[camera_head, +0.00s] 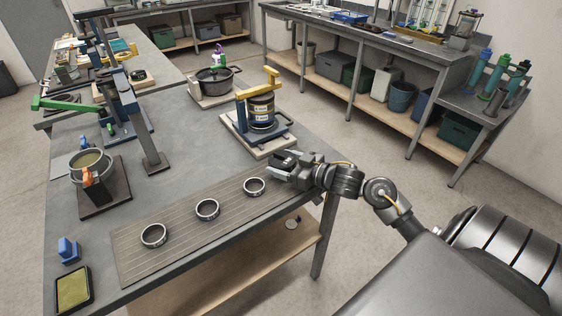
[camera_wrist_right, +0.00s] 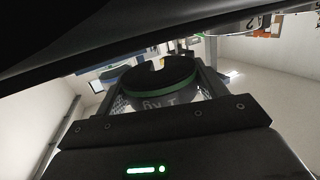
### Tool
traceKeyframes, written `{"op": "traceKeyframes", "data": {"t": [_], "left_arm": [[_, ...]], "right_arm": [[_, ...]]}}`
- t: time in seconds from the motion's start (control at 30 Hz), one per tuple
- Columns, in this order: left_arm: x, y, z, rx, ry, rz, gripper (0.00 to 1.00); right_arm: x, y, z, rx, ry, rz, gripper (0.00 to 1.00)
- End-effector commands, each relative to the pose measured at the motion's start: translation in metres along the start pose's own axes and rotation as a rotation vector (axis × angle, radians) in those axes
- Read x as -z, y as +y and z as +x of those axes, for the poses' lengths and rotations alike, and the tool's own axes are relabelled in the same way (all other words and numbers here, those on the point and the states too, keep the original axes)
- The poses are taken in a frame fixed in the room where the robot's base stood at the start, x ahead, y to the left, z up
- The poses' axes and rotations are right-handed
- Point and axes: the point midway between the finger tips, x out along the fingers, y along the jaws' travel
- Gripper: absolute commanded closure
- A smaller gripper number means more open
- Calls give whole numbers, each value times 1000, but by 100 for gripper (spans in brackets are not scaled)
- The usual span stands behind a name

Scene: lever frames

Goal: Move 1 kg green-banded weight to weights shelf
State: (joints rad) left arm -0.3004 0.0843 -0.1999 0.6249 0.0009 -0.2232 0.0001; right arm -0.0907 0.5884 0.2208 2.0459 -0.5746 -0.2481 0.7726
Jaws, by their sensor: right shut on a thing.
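My right gripper (camera_head: 284,166) is over the right edge of the near table, beside the slatted mat. In the right wrist view it is shut on the 1 kg weight (camera_wrist_right: 160,92), a dark disc with a green band, a slot and an upside-down "1 kg" marking. The weight sits between the two fingers. In the head view the weight is small and dark and hard to separate from the gripper. A wooden lower shelf (camera_head: 235,262) runs under the near table; I cannot tell if it is the weights shelf. My left gripper is not in view.
Several rings, such as this one (camera_head: 207,209), lie on the slatted mat (camera_head: 135,258). A lever press with a yellow handle (camera_head: 262,105) stands behind my right gripper. A pot (camera_head: 214,82) is farther back.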

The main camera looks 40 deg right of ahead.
Motion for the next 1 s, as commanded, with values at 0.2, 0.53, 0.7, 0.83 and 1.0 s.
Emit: {"op": "traceKeyframes", "data": {"t": [0.2,0.53,0.7,0.83,1.0], "left_arm": [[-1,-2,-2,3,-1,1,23],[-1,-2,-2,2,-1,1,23],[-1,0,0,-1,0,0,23],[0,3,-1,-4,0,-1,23],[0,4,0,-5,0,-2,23]], "right_arm": [[-25,3,3,-2,4,4,75],[-30,2,4,-1,7,-1,75],[-36,2,4,0,-1,2,28],[-35,2,4,0,-1,2,11],[-35,2,4,0,-1,2,7]]}}
